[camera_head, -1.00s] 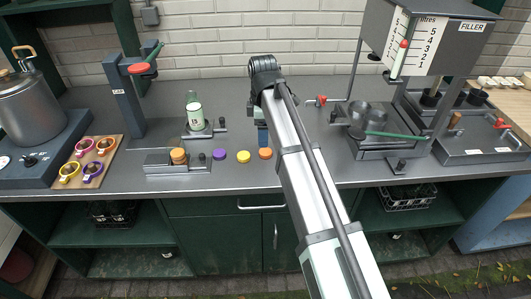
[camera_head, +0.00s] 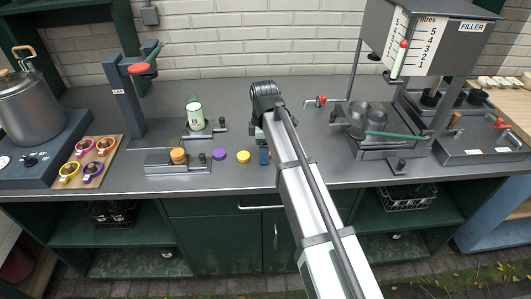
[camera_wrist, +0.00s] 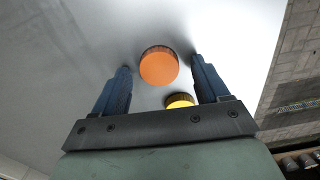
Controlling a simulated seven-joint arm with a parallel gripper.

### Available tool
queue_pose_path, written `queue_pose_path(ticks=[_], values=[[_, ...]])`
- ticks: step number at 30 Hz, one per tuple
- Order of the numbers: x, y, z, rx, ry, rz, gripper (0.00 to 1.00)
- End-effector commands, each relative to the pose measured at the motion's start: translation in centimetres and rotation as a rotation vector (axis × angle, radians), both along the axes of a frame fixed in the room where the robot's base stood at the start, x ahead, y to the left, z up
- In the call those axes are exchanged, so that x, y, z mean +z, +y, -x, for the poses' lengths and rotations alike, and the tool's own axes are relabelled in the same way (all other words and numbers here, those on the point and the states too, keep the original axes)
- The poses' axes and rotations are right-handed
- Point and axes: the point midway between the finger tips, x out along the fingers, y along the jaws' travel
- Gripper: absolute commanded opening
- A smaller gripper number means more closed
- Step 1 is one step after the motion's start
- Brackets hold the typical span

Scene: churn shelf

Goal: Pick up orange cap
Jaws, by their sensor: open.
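The orange cap (camera_wrist: 159,66) lies on the grey counter. In the wrist view it sits between the lines of my two fingers, just beyond their tips. My gripper (camera_wrist: 160,65) is open and empty, with one blue finger on each side of the cap and a gap to it on both sides. In the head view my gripper (camera_head: 264,155) is low over the counter, and the arm and fingers hide the orange cap there.
A yellow cap (camera_head: 243,157) lies close to the left of my gripper, and it also shows in the wrist view (camera_wrist: 180,101). A purple cap (camera_head: 219,154) lies further left. A green bottle (camera_head: 194,115) stands behind.

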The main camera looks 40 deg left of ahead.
Motion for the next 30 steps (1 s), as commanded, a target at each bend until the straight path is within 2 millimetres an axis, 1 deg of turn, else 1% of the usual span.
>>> queue_pose_path(ticks=[2, 20, 26, 30], values=[[0.03, 0.00, 0.00, 0.000, 0.000, 0.000, 0.74], [0.06, 0.00, 0.00, 0.000, 0.000, 0.000, 0.17], [0.07, 0.01, 0.01, 0.000, 0.000, 0.000, 0.16], [0.68, 0.03, -0.02, 0.000, -0.001, -0.001, 0.16]])
